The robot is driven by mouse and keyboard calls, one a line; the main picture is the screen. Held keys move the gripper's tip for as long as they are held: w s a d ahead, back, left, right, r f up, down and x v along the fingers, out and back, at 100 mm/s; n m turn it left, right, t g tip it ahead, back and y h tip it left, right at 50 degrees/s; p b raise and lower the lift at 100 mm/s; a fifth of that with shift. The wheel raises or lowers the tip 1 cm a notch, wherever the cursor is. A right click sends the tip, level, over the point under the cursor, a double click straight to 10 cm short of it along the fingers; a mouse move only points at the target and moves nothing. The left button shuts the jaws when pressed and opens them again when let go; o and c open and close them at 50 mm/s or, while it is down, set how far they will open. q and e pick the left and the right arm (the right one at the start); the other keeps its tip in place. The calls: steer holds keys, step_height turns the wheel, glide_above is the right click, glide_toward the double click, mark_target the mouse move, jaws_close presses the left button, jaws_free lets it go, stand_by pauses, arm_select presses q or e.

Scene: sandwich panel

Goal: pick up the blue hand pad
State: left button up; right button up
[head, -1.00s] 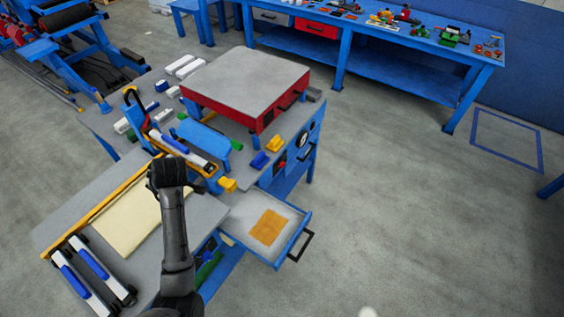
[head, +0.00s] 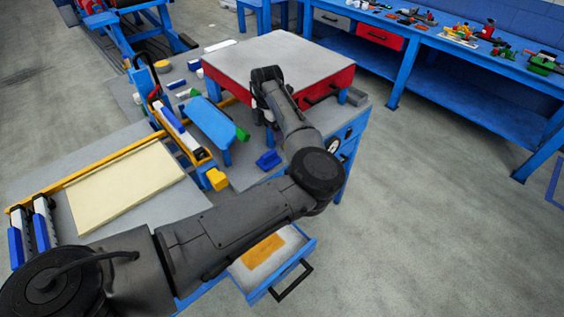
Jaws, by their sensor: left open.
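A small blue pad-like block, which I take for the blue hand pad (head: 268,160), lies on the grey bench top (head: 245,178), in front of the red-sided raised platform. My left gripper (head: 265,76) is open, at the left front part of that platform in the picture, above and beyond the pad. The gripper is seen from behind and its fingertips are hard to make out. No pad shows in it. My left arm runs across the lower middle of the picture and passes close to the right of the blue pad. My right gripper is out of view.
The raised platform (head: 262,52) stands behind the pad. A blue stand (head: 212,124) and a yellow-framed tool (head: 170,115) are to its left. An open drawer (head: 262,275) juts out below, partly behind my arm. A long blue workbench (head: 440,70) is at the back right.

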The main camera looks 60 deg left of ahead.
mark_target(271, 153)
arm_select(q)
step_height(271, 153, down, 8)
steer(key=shift+w+d+r+b, duration=0.1)
steer(key=shift+d+r+b, duration=0.1)
steer(key=shift+b, duration=0.45)
steer(key=shift+a+f+b, duration=0.2)
steer(key=shift+f+b, duration=0.55)
steer(key=shift+f, duration=2.4)
steer(key=c, duration=1)
